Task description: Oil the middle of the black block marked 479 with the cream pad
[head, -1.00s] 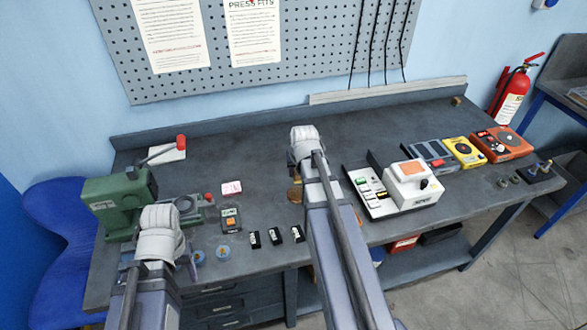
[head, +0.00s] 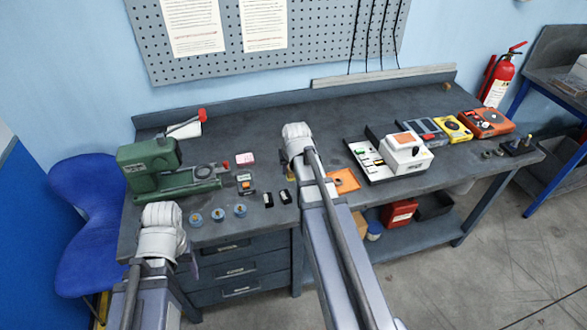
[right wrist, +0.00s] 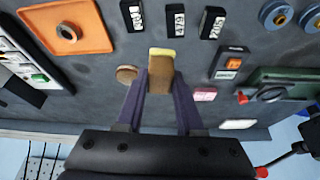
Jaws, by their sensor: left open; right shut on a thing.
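My right gripper (right wrist: 161,88) is shut on the cream pad (right wrist: 163,52), a brown block with a pale yellow end, held above the bench. Three black blocks with white marked faces lie beyond it in the right wrist view: one left (right wrist: 133,16), one middle (right wrist: 175,21), one right (right wrist: 212,22). Their numbers are too small to read surely. In the head view two black blocks show, one (head: 268,200) left of the other (head: 285,197); my right arm probably hides the third. My left gripper (head: 191,262) is open, low at the bench's front left, its fingers mostly hidden.
An orange tray (right wrist: 88,40) with a ring lies beside the blocks. A brown disc (right wrist: 126,75), an orange-topped device (right wrist: 229,63) and a pink-white box (right wrist: 204,95) are near the pad. A green machine (head: 150,165) stands left; a white device (head: 405,153) stands right.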

